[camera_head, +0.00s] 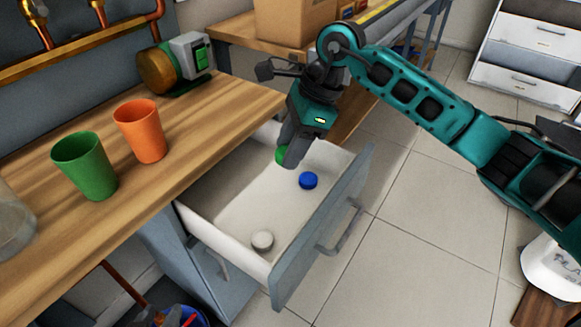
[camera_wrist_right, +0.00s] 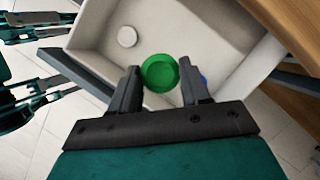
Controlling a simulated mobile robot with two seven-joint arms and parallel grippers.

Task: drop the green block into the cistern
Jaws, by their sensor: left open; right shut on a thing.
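The green block is a round green piece (camera_wrist_right: 159,72) between the fingertips of my right gripper (camera_wrist_right: 164,82) in the right wrist view. The gripper is shut on it, over the open drawer (camera_head: 225,222). In the head view my right arm comes in from the right. The right gripper (camera_head: 289,160) points down inside the drawer's far end and hides most of the green block (camera_head: 281,154). I cannot make out a cistern in either view. My left gripper cannot be made out in these frames.
A blue disc (camera_head: 308,180) and a white disc (camera_head: 262,240) lie in the drawer. A green cup (camera_head: 85,165) and an orange cup (camera_head: 140,130) stand on the wooden bench (camera_head: 215,112), near a pump (camera_head: 178,62). Tiled floor is clear right of the drawer.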

